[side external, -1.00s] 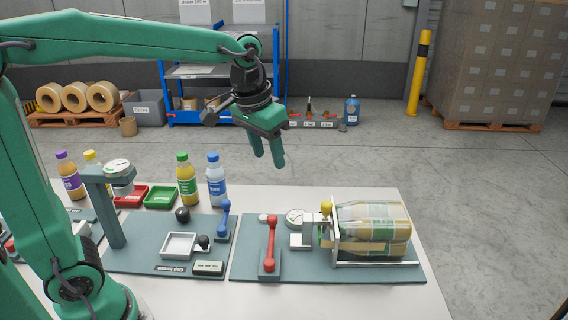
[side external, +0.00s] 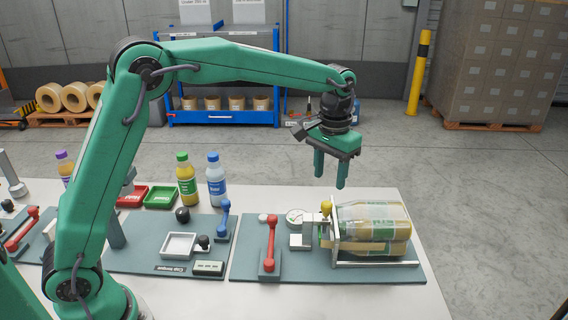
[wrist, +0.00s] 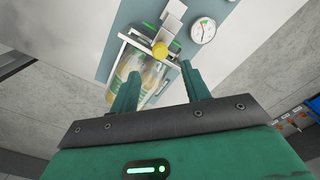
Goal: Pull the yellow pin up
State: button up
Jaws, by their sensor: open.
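The yellow pin (side external: 326,207) has a round yellow head and stands at the left side of the metal frame (side external: 334,240) around a wrapped bottle pack (side external: 372,221). In the wrist view the yellow pin (wrist: 160,50) shows as a yellow disc beyond my fingertips. The pack (wrist: 132,68) lies to its lower left, partly behind my left finger. My gripper (side external: 331,182) is open and empty, pointing down above the pin and apart from it. Its two fingers also show in the wrist view (wrist: 161,84), with a clear gap between them.
A red lever (side external: 271,245) stands left of the pin on the same teal board (side external: 320,270). A blue lever (side external: 224,220), bottles (side external: 187,180) and small trays (side external: 160,196) are farther left. The air around my gripper is clear.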

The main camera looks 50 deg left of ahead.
aim_at(327, 202)
jog(key=shift+f, duration=3.9)
jog(key=shift+c, duration=0.2)
